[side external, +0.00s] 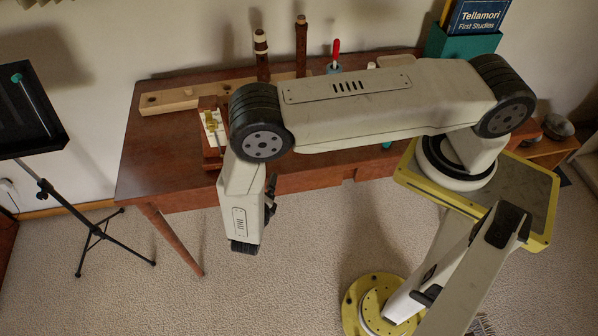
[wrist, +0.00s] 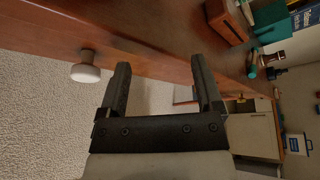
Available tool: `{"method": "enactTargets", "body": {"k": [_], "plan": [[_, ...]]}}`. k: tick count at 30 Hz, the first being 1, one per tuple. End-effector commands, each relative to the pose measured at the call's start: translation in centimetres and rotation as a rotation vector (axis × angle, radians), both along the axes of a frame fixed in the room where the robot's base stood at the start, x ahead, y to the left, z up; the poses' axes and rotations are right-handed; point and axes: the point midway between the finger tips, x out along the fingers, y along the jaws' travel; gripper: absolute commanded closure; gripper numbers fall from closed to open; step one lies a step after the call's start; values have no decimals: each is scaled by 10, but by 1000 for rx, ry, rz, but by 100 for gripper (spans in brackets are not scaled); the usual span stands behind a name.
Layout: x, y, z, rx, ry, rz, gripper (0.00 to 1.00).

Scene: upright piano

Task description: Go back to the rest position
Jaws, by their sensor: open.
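My gripper (side external: 270,195) hangs in front of the wooden table (side external: 150,178), below its top. In the side view it is a small dark shape beside the end of my wrist, partly hidden by it. In the wrist view my gripper (wrist: 164,75) shows two black fingers spread apart, with nothing between them. The table's front face (wrist: 150,45) runs past the fingertips, with a pale round knob (wrist: 86,68) to their left.
On the table are a wooden rack (side external: 165,101) with upright dark wooden pieces, a red-brown wooden block (side external: 212,150), and a teal box (side external: 462,44) holding a blue book (side external: 480,15). A black music stand (side external: 70,200) is at left. Carpet below the gripper is clear.

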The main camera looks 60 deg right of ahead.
Motion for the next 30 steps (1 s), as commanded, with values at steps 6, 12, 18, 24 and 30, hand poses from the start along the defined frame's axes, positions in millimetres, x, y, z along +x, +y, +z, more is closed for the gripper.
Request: {"method": "enactTargets", "body": {"k": [6,12,18,24,30], "plan": [[-2,-3,28,197,-128,-265,16],[-7,-2,54,377,-267,-531,16],[-11,0,84,552,-428,-825,16],[-13,-1,116,699,-584,-1099,16],[-16,-11,147,820,-730,-1343,16]]}}
